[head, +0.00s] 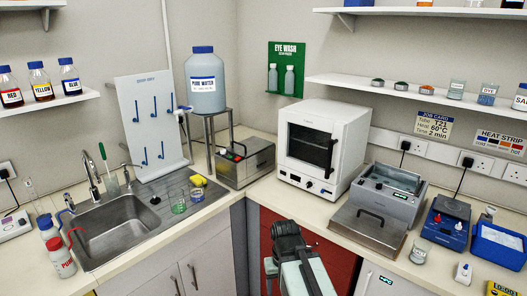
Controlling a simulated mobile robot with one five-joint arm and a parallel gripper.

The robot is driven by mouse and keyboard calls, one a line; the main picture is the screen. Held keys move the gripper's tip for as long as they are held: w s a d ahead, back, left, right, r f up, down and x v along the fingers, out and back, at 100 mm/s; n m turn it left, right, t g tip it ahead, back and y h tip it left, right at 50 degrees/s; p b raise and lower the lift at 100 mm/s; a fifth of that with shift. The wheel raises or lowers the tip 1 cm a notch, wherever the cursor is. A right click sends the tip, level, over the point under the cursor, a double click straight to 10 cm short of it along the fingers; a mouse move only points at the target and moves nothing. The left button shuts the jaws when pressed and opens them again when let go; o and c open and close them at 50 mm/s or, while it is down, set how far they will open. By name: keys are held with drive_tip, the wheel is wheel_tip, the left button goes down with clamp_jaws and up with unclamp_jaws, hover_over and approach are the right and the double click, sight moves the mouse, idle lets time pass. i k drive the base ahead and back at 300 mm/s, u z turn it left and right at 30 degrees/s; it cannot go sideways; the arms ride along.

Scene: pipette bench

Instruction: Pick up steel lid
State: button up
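The steel lid (356,228) is a flat grey plate with a dark bar handle on top. It lies on the right-hand counter, just in front of the grey water bath (403,207), whose top is open. My gripper (285,230) is at the end of my arm at the bottom middle, in front of the red cabinet door. It is left of the lid and apart from it. Its fingers are too dark and small to tell whether they are open, and I see nothing held in it.
A white oven (322,143) stands behind and left of the lid. A blue device (446,223), a blue tray (498,245) and a small jar (419,252) stand to its right. The counter's front edge runs close below the lid. A sink (118,230) is at left.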

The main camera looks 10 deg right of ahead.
sight(381, 233)
drive_tip(key=u, duration=2.25)
drive_tip(key=k, duration=0.65)
drive_tip(key=z, duration=0.45)
